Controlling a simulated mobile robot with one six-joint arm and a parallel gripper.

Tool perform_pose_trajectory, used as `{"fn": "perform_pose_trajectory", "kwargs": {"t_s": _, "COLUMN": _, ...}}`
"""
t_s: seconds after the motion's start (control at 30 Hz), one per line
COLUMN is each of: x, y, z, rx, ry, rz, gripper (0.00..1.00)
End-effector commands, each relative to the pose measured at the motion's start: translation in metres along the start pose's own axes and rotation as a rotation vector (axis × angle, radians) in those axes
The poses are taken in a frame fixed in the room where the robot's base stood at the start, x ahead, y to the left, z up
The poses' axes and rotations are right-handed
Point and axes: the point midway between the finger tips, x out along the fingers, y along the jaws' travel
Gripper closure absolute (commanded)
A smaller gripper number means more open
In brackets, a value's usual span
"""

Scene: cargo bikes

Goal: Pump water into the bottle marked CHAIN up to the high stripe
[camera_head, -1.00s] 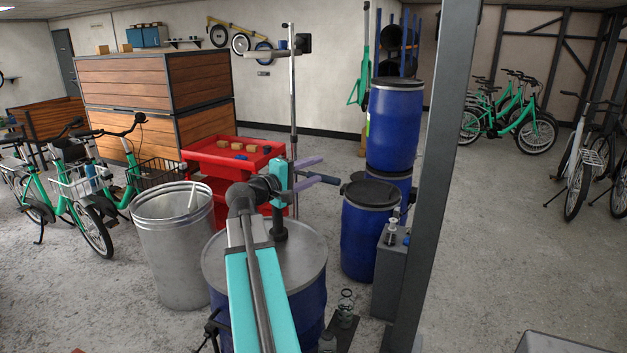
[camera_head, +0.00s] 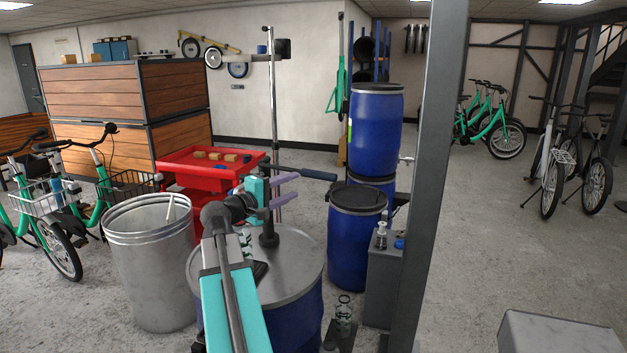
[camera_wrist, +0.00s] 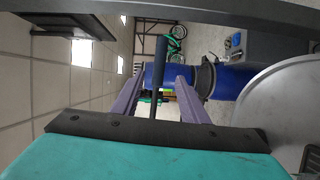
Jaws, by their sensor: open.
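My gripper (camera_head: 282,189) is open, its two purple fingers level with the pump handle. The handle (camera_head: 315,174) is a dark bar above the steel-lidded blue drum (camera_head: 300,262); in the wrist view the handle (camera_wrist: 160,80) stands between the fingers, and I cannot tell whether they touch it. The pump's dark post (camera_head: 269,232) rises from the lid. A small pale green-striped thing (camera_head: 247,244), perhaps a bottle, shows beside it, partly hidden by my arm. A clear bottle with green marks (camera_head: 343,316) stands low right of the drum. I cannot read CHAIN or see a water level.
A galvanized bin (camera_head: 150,265) stands left of the drum, with a red cart (camera_head: 190,172) behind. Blue barrels (camera_head: 352,240) and a grey box (camera_head: 382,285) stand right. A grey upright post (camera_head: 432,160) crosses the view.

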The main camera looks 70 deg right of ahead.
Motion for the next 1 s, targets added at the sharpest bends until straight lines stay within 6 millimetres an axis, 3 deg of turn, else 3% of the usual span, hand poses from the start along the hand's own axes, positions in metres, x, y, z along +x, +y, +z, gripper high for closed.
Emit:
{"fn": "perform_pose_trajectory", "kwargs": {"t_s": 0.47, "x": 0.005, "y": 0.001, "z": -0.003, "rx": -0.001, "ry": 0.004, "rz": -0.001, "gripper": 0.60}}
{"fn": "perform_pose_trajectory", "kwargs": {"t_s": 1.0, "x": 0.075, "y": 0.002, "z": -0.005, "rx": -0.001, "ry": 0.005, "rz": -0.001, "gripper": 0.60}}
